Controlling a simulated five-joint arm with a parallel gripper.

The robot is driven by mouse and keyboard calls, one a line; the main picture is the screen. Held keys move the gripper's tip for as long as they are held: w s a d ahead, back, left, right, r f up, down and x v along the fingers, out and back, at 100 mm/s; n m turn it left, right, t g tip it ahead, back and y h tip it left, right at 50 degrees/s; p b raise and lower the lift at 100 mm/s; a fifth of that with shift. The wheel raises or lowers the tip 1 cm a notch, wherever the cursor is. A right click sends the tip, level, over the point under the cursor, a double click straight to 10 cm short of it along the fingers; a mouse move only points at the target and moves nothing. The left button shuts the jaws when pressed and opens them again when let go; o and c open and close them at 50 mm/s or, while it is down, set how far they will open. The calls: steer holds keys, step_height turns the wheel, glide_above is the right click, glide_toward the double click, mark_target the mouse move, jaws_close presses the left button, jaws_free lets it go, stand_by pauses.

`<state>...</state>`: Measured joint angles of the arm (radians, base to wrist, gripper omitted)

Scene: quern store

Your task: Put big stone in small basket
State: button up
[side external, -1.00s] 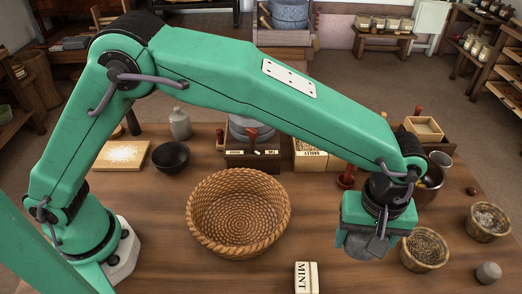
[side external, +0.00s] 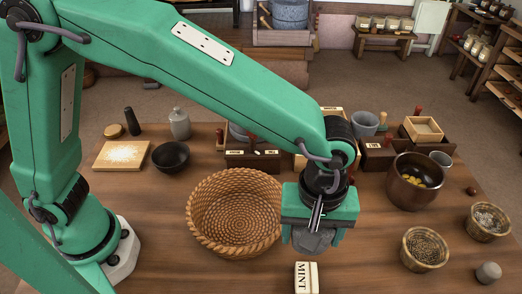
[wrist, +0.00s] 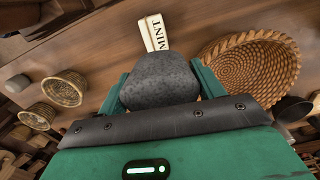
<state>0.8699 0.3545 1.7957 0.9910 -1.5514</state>
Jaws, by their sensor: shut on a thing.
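My gripper (side external: 316,230) is shut on a big, dark grey, rounded stone (side external: 311,242) and holds it just right of the large woven basket. In the wrist view the stone (wrist: 160,78) sits between the green fingers. The large round wicker basket (side external: 203,238) stands empty in the middle of the table; it also shows at the right of the wrist view (wrist: 213,72). Two small baskets stand on the right: one with brown seeds or grains (side external: 424,265), one with greyish contents (side external: 487,235). Whether the stone clears the table is hard to tell.
A white packet marked MINT (side external: 306,278) lies in front of the stone. A brown pot (side external: 415,195) with yellow pieces and a small grey stone or cup (side external: 488,272) are on the right. A dark bowl (side external: 171,158), grey bottle (side external: 180,124) and wooden boxes (side external: 250,160) stand behind.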

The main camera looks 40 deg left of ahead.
steer(key=s+a+f+n, duration=0.1)
steer(key=s+a, duration=1)
steer(key=a, duration=0.1)
steer(key=shift+a, duration=0.25)
steer(key=shift+f, duration=0.1)
glide_above(240, 224)
step_height(240, 224, down, 7)
steer(key=shift+r, duration=0.1)
steer(key=shift+f, duration=0.2)
steer(key=shift+f, duration=1.85)
steer(key=shift+f, duration=0.1)
steer(key=o, duration=1.5)
steer(key=shift+f, duration=0.1)
steer(key=shift+c, duration=0.2)
